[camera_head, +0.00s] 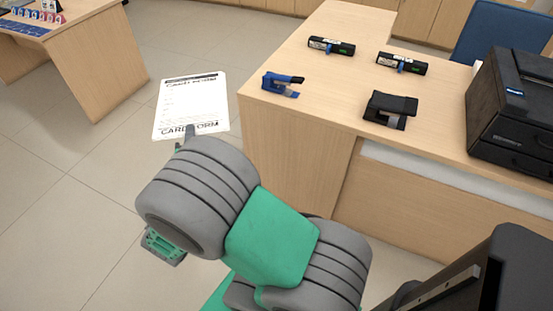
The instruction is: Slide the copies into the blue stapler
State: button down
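The copies (188,98), white printed sheets with a dark header band, are held out in front of my arm, left of the counter and apart from it. My gripper (187,138) is at their near edge, mostly hidden behind my grey and green arm; one dark finger shows over the paper and it appears shut on them. The blue stapler (284,84) sits on the counter top near its left front corner, to the right of the copies and not touching them. A black stapler (391,110) stands farther right on the counter.
The wooden counter (345,85) also holds two dark devices with green marks, one left (331,46) and one right (401,63). A black printer (515,110) stands at right, near a blue chair (500,30). Another desk (95,60) is at far left. Open floor lies between.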

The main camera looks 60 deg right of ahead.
jog(key=s+d+f+m+g+h+b, duration=0.35)
jog(key=s+d+f+g, duration=0.2)
jog(key=s+d, duration=0.45)
jog(key=s+d+f+m+g+h+b, duration=0.2)
jog(key=s+d+f+m+g+b, duration=0.3)
jog(key=s+d, duration=0.5)
jog(key=w+d+f+n+p, duration=0.15)
jog(key=d+p, duration=0.25)
jog(key=d, duration=1.1)
jog(key=shift+t, duration=0.25)
jog(key=w+b, duration=0.1)
jog(key=w+f+b, duration=0.1)
jog(key=w, duration=0.1)
jog(key=w+b, duration=0.1)
jog(key=w, duration=0.1)
jog(key=shift+w+d+f, duration=0.1)
jog(key=shift+w+f, duration=0.05)
jog(key=shift+f, duration=0.15)
jog(key=c, duration=1.6)
grip_release()
